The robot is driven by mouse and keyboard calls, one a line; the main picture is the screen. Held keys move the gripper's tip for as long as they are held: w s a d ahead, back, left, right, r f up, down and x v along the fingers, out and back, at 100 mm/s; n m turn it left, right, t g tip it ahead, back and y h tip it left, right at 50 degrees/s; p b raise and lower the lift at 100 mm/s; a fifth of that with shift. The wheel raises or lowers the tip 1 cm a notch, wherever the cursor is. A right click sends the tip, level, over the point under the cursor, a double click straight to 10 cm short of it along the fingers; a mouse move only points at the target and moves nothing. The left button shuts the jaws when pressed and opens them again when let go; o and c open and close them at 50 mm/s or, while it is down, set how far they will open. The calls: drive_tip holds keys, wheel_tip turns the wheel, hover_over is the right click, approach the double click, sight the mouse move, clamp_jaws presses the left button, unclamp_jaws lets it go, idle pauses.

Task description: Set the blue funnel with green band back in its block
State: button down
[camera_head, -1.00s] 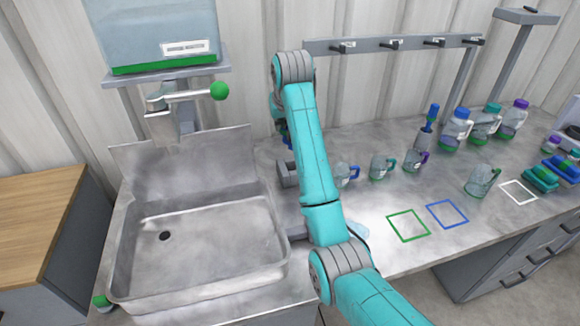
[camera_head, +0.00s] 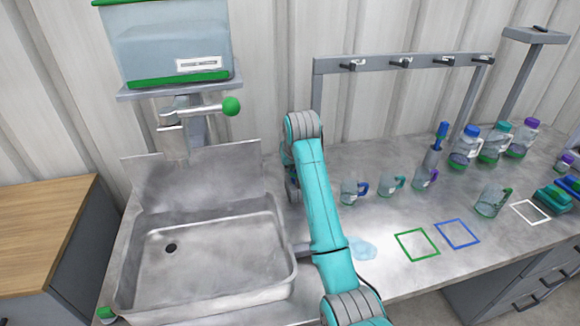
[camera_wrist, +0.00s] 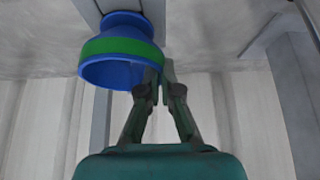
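The blue funnel with a green band (camera_wrist: 122,48) is in the upper left of the wrist view, with its wide rim towards the bottom of the picture. My gripper (camera_wrist: 159,78) has its fingers close together at the right edge of that rim, with the funnel's wall seemingly pinched between them. In the head view my teal arm reaches over the bench beside the sink and hides the gripper and the funnel. I cannot make out the funnel's block in either view.
The sink (camera_head: 290,270) lies left of my arm, below a tap with a green knob (camera_head: 231,106). A grey hook rack (camera_head: 317,95) stands behind. Several mugs, including one with a blue handle (camera_head: 349,192), stand right of my arm. A pale blue patch (camera_head: 362,248) lies close by.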

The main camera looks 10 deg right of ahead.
drive_tip(key=shift+f, duration=0.15)
drive_tip(key=c, duration=1.3)
unclamp_jaws()
drive_tip(key=v, duration=1)
drive_tip(key=shift+s+r, duration=0.2)
drive_tip(key=shift+s, duration=0.2)
